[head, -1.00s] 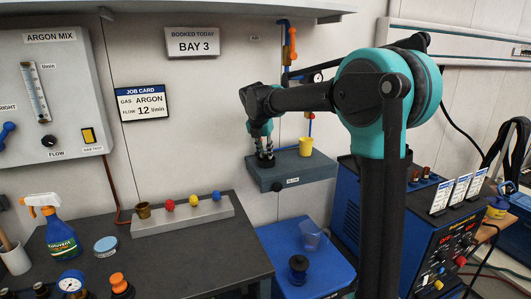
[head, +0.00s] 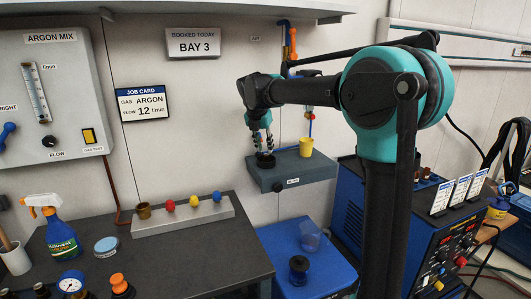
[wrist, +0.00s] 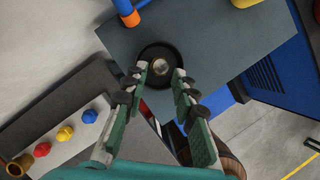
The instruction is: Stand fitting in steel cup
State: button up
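A dark round cup (head: 265,161) sits on the small grey shelf (head: 315,174) on the wall. In the wrist view the dark cup (wrist: 148,52) is seen from above. My gripper (head: 264,149) is just above the cup, pointing down. In the wrist view my gripper (wrist: 161,70) has its fingers apart, one on each side of the silver piece, with visible gaps and nothing held.
A yellow cup (head: 306,147) stands on the shelf to the right. Pipes with an orange handle (head: 292,50) run behind. A brass cup (head: 144,211) and a grey rail (head: 187,221) with coloured knobs are on the left bench. A clear cup (head: 310,238) and dark spool-like piece (head: 298,266) are below.

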jog(key=v, duration=0.9)
jog(key=s+d+f+m+y, duration=0.1)
jog(key=s+d+f+m, duration=0.4)
jog(key=d+f+m, duration=0.25)
jog(key=s+d+f+m, duration=0.4)
jog(key=d+f+m, duration=0.3)
jog(key=f+m, duration=0.15)
jog(key=s+d+f+m, duration=0.4)
jog(key=s+f+m, duration=0.3)
jog(key=s+f, duration=0.2)
jog(key=s+d+f+m, duration=0.4)
jog(key=s+f+m, duration=0.4)
jog(key=s+f, duration=0.1)
jog(key=shift+s+d+f+m+y, duration=0.2)
jog(key=shift+s+d+m+y, duration=0.15)
jog(key=shift+s, duration=0.55)
jog(key=shift+a, duration=0.1)
jog(key=shift+c, duration=0.3)
